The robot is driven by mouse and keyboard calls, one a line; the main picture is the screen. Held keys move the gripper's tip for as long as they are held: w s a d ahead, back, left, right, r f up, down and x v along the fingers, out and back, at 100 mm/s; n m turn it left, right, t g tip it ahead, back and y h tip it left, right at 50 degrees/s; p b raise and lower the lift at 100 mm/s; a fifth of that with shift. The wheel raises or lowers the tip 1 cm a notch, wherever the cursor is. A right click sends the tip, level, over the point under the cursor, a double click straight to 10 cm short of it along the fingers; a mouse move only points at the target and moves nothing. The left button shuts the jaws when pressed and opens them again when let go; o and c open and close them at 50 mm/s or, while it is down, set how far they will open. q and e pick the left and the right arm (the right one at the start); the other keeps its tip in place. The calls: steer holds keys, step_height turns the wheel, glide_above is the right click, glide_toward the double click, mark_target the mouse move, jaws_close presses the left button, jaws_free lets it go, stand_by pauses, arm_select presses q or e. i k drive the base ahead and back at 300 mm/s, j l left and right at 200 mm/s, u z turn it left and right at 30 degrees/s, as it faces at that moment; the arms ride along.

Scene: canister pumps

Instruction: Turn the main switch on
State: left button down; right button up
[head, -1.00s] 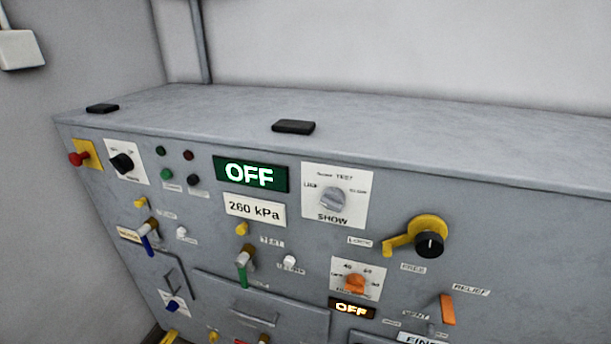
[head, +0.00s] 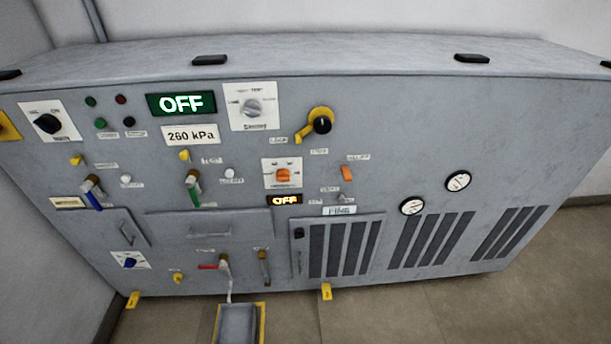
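A black rotary knob (head: 47,124) on a white plate sits at the upper left of the grey cabinet front; its lettering is too small to read surely, so I cannot tell if it is the main switch. Right of it are small green and dark red lamps and two buttons, one green (head: 100,123) and one black. A green display (head: 181,103) reads OFF, above a plate reading 260 kPa (head: 191,135). A small amber display (head: 284,200) also reads OFF. Neither of my grippers is in view.
The grey cabinet (head: 330,95) spans the view. A yellow lever with a black knob (head: 321,124), an orange knob (head: 283,176) and several valve levers stick out. A grey tray with a yellow edge (head: 238,325) is on the floor in front. The floor at right is clear.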

mark_target(48, 123)
steer(key=u, duration=1.4)
